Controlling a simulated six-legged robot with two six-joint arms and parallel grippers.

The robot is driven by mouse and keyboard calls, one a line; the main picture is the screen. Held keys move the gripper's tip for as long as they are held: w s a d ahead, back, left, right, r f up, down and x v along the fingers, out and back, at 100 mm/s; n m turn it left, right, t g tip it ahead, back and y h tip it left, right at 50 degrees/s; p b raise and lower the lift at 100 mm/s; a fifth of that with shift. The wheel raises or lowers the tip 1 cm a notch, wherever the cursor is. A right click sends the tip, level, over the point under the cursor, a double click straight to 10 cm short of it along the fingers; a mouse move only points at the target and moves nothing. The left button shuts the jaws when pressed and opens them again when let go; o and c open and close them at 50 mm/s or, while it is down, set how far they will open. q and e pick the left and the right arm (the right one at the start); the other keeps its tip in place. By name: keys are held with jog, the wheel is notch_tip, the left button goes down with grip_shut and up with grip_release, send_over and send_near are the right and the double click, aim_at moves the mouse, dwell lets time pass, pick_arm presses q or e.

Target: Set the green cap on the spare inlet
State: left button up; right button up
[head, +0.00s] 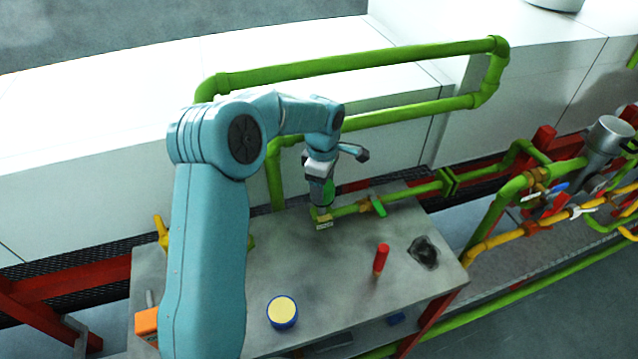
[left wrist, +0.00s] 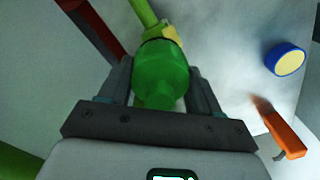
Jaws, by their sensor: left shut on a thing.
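The green cap (left wrist: 160,72) is between the two fingers of my left gripper (left wrist: 161,85) in the left wrist view, with a dark ring at its far end. In the head view my left gripper (head: 323,192) points down at the back of the grey bench, and a bit of the green cap (head: 329,188) shows. Just past the cap is a yellow fitting on the end of a green pipe, which looks like the spare inlet (head: 322,217); it also shows in the left wrist view (left wrist: 170,33). I cannot tell whether cap and fitting touch. My right gripper is out of view.
On the grey bench (head: 335,281) stand a blue-rimmed yellow round thing (head: 282,312), a red upright piece (head: 381,258) and a dark lump (head: 424,252). A green valve handle (head: 378,206) sits right of the fitting. Tall green pipes (head: 360,62) rise behind.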

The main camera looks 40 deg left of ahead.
pick_arm(q)
notch_tip(320, 180, down, 3)
jog(key=shift+f+b, duration=0.15)
jog(key=shift+b, duration=0.7)
jog(key=shift+d+f, duration=0.15)
jog(key=shift+f, duration=0.35)
jog(key=shift+a, duration=0.2)
jog(key=shift+s+d+r, duration=0.1)
jog(key=shift+b, duration=0.4)
jog(key=shift+f+b, duration=0.7)
jog(key=shift+f, duration=0.05)
